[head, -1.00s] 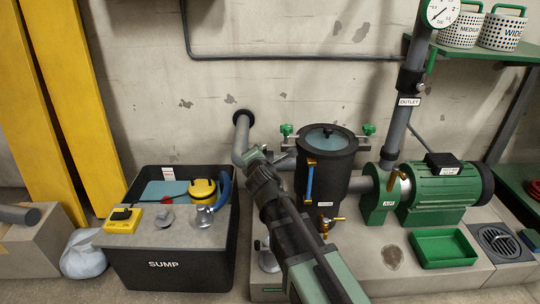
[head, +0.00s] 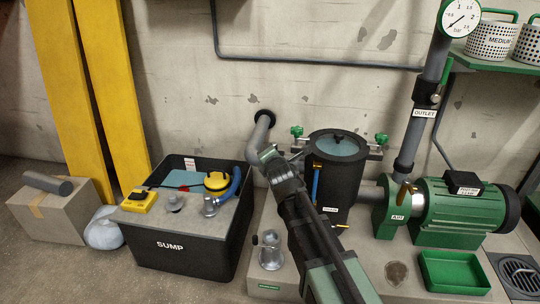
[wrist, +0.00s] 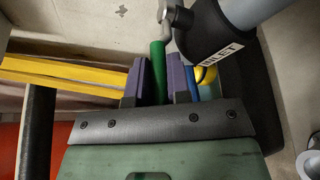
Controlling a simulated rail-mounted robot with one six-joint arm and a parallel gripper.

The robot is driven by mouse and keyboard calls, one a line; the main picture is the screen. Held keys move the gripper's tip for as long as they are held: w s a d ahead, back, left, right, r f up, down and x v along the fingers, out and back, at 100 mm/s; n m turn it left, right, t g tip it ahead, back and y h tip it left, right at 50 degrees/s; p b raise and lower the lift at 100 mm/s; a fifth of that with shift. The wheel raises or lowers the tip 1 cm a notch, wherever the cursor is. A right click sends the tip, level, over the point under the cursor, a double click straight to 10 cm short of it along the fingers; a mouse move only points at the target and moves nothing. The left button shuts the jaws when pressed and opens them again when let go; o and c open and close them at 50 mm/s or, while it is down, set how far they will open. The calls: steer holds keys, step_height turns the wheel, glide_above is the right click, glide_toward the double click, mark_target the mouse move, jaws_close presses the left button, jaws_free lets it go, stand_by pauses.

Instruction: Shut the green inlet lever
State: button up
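The green inlet lever (wrist: 158,68) shows in the wrist view as a green handle on a metal stem beside the black valve body (wrist: 205,30) with the "INLET" label. My gripper (wrist: 157,80) has its two purple fingers on either side of the handle. A narrow gap shows between the left finger and the handle; the right finger lies close against it or overlaps it in view. In the head view my gripper (head: 268,158) is at the grey wall pipe (head: 262,132), left of the black strainer pot (head: 340,200). My arm hides the lever there.
The sump bin (head: 185,262) stands left of my arm.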

steer(key=o, duration=0.4)
steer(key=p+v, duration=0.2)
steer(key=v, duration=0.8)
steer(key=shift+s+r, duration=0.1)
steer(key=shift+s, duration=0.3)
